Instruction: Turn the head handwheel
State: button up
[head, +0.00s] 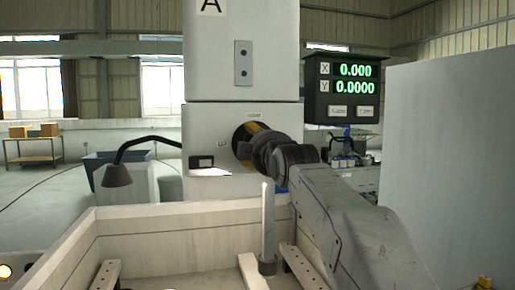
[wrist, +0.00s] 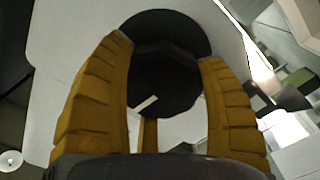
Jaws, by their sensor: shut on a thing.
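The head handwheel (head: 240,143) is a dark round wheel on the front of the pale machine head (head: 210,135), below the column marked A. It is mostly hidden behind my wrist in the head view. In the wrist view the black handwheel (wrist: 165,85) fills the space between my fingers. In the head view only a little yellow of my gripper (head: 254,129) shows. A dark round shape behind the wheel meets the pale housing.
An open pale tank (head: 150,238) with an upright post (head: 268,225) lies below. A large grey panel (head: 450,165) bounds the right.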

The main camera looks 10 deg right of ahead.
jog(key=shift+s+r+n, duration=0.1)
jog(key=shift+r+n, duration=0.15)
jog(key=shift+n, duration=0.55)
jog(key=o, duration=0.9)
jog(key=shift+a, duration=0.1)
jog(key=o, duration=0.3)
jog(key=shift+f, duration=0.15)
jog(key=shift+s, duration=0.1)
jog(key=s, duration=1.1)
jog(key=shift+s, duration=0.4)
